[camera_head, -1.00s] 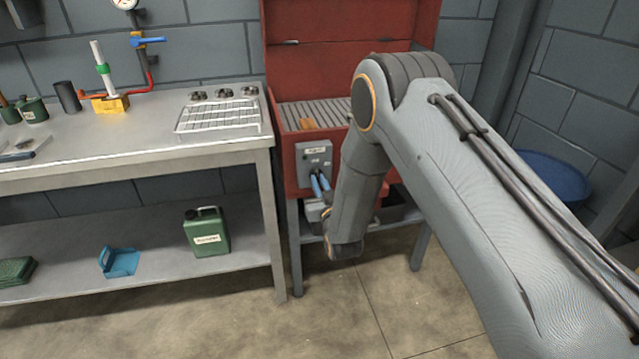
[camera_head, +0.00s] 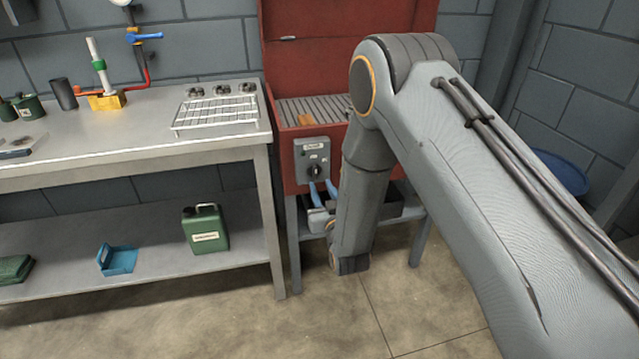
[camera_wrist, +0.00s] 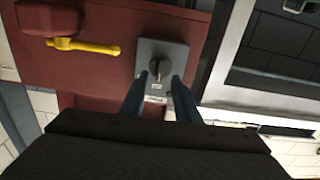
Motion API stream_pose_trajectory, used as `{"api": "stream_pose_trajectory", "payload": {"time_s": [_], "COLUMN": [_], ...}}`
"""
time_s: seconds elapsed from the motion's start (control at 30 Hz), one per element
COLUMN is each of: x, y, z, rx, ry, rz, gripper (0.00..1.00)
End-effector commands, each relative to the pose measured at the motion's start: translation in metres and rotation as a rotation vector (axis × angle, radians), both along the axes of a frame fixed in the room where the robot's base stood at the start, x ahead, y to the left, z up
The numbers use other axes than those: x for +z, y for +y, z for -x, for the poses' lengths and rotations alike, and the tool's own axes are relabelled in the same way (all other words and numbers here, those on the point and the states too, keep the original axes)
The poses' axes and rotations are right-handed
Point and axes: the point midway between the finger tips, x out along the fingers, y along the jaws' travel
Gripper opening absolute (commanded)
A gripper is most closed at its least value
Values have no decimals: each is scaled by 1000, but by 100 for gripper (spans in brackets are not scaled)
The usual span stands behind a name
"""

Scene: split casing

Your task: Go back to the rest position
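My gripper (camera_head: 321,183) is in front of the red cabinet, just below a grey switch box (camera_head: 312,149) with a dark rotary knob (camera_head: 315,170). In the wrist view its two blue-grey fingers (camera_wrist: 160,82) stand apart with nothing held between them. The grey switch box (camera_wrist: 178,50) and its dark knob (camera_wrist: 158,65) lie ahead of the fingertips. The fingers look clear of the knob. My arm hides part of the cabinet in the head view.
A red cabinet (camera_head: 300,45) with a slatted bed stands at the back. A grey workbench (camera_head: 130,140) at left carries a wire rack (camera_head: 215,113). A green canister (camera_head: 205,228) and blue holder (camera_head: 117,260) sit on its lower shelf. The floor in front is clear.

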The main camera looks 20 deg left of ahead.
Motion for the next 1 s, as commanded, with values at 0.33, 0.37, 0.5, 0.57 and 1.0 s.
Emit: {"api": "stream_pose_trajectory", "payload": {"time_s": [0.33, 0.37, 0.5, 0.57, 1.0], "x": [0, 0, 0, 0, 28], "y": [-12, -12, -12, -12, -83], "z": [19, 19, 19, 19, -14], "rx": [0, 0, 0, 0, -102], "ry": [-1, -1, 0, 0, 242], "rz": [-1, -1, 0, 0, 120], "gripper": [29, 29, 29, 29, 29]}}
